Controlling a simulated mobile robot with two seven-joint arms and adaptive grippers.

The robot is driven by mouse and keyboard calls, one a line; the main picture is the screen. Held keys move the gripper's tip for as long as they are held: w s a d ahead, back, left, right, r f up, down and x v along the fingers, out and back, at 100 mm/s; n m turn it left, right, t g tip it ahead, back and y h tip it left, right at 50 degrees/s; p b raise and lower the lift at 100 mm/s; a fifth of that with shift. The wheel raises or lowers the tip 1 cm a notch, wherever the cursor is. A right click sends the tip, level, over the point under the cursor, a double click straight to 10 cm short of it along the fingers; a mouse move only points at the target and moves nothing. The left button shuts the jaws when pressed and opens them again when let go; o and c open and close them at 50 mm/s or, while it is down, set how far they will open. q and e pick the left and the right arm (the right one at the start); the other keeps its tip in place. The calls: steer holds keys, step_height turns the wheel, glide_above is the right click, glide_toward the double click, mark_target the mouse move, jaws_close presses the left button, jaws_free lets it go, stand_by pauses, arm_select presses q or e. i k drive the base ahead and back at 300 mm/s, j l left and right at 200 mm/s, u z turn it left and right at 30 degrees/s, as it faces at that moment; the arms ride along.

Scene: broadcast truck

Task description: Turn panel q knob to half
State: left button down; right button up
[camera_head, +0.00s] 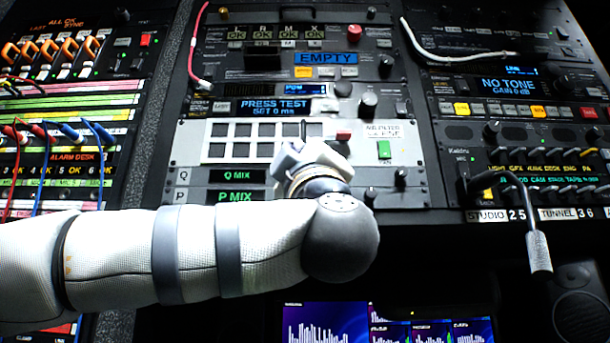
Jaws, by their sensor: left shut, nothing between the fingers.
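The Q panel is a thin dark strip, labelled Q, with a green "Q MIX" display (237,175), in the lower middle of the rack. A small black knob (401,175) is at the right end of the strip at about that height. I cannot read its setting. My left arm comes in from the left and its wrist covers the middle of the Q and P strips. My left gripper (303,137) is shut and empty, up against the white button panel in the picture, left of and above that knob. Whether it touches is unclear. My right gripper is not in view.
The P strip with its "P MIX" display (236,196) lies just below. Above are a white button panel (190,142), a green switch (384,150) and a larger black knob (368,104). Patch cables (46,150) hang at left.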

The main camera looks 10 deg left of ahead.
mark_target(402, 173)
steer(key=k+l, duration=0.3)
steer(key=k, duration=0.15)
steer(key=k+l, duration=0.3)
steer(key=k, duration=0.15)
steer(key=k+l, duration=0.3)
steer(key=k, duration=0.15)
